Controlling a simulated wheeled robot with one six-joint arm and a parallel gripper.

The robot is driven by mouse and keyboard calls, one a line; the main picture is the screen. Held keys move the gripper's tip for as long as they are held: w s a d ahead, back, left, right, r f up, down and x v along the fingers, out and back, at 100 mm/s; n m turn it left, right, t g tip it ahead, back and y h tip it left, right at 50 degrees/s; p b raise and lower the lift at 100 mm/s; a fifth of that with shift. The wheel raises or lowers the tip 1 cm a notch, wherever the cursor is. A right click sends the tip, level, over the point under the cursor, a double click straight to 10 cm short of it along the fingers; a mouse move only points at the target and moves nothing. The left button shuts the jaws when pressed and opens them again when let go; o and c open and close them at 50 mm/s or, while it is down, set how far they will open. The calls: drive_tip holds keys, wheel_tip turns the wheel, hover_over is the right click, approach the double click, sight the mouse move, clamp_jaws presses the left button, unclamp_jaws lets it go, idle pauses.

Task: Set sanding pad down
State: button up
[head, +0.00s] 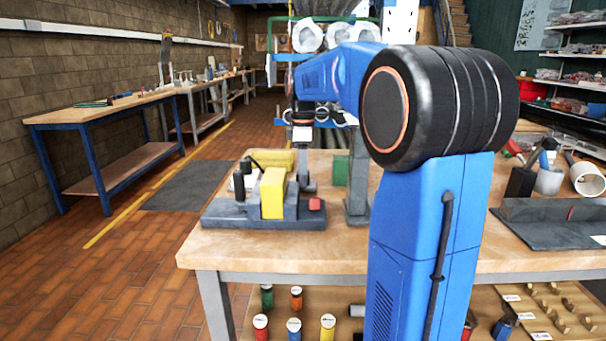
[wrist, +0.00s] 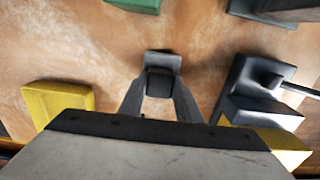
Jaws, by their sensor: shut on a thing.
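The sanding pad appears to be the small dark block (wrist: 160,83) between my gripper's fingers in the wrist view, with a paler grey part at its far end. My gripper (wrist: 160,100) is shut on it. In the head view my gripper (head: 308,178) hangs over the workbench, just behind and right of the grey machine fixture (head: 265,213). The pad is small and hard to make out there. I cannot tell whether its underside touches the bench.
The fixture bears an upright yellow block (head: 272,193) and a red button (head: 315,204). Another yellow block (wrist: 58,101) lies left of my gripper in the wrist view. A green block (head: 341,171) and a grey post (head: 357,170) stand to the right. Bare wood (wrist: 215,45) shows between them.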

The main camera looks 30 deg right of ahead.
drive_tip(key=o, duration=1.1)
drive_tip(key=shift+f, duration=0.1)
wheel_tip(320, 180, up, 12)
